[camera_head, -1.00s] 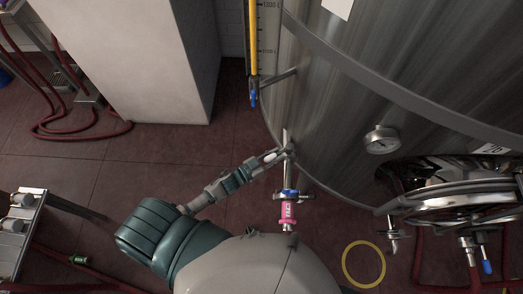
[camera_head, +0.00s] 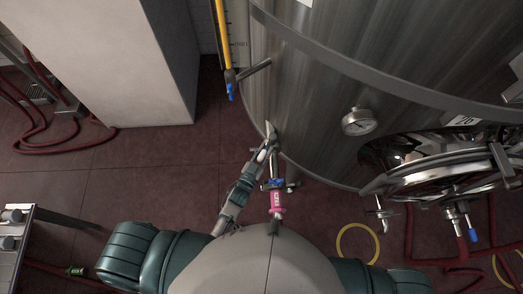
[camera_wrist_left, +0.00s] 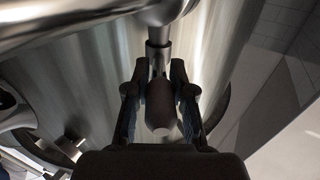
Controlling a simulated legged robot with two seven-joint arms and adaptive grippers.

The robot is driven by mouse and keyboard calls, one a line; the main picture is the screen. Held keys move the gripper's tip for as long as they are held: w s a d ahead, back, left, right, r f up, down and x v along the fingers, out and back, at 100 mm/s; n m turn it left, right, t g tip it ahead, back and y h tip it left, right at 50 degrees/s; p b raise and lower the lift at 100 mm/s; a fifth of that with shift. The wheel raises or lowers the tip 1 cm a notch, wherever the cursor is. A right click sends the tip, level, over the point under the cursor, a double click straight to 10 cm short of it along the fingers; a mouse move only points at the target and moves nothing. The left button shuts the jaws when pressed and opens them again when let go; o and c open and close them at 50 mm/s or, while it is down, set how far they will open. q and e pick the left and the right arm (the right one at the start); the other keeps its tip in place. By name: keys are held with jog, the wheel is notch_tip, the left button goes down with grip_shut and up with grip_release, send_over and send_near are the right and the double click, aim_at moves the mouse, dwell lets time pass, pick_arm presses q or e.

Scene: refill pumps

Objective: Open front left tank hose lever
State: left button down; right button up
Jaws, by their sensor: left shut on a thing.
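The big steel tank (camera_head: 330,90) fills the upper right of the head view. At its lower left edge, a pipe with a blue-marked valve (camera_head: 277,183) and a pink hose fitting (camera_head: 277,203) shows. My left gripper (camera_head: 266,147) is at the tank's lower edge, just above this valve. In the left wrist view, its two dark fingers (camera_wrist_left: 159,78) are shut on a dark rounded lever handle (camera_wrist_left: 161,108), which lies between them and joins a metal stem (camera_wrist_left: 158,58). In the head view the gripper hides most of the handle. My right gripper is out of view.
A yellow ring (camera_head: 340,243) lies on the floor. A white column (camera_head: 125,65) stands at the upper left, with red hoses (camera_head: 40,148) beside it.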

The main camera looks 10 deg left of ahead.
pick_arm(q)
jog(key=shift+w+d+r, duration=0.15)
jog(key=shift+r, duration=0.3)
jog(key=c, duration=1)
grip_release()
jog(key=shift+f, duration=0.1)
jog(key=shift+o, duration=0.2)
jog(key=shift+d+f, duration=0.15)
jog(key=shift+f, duration=0.05)
jog(key=v, duration=1.2)
jog(key=shift+c, duration=0.3)
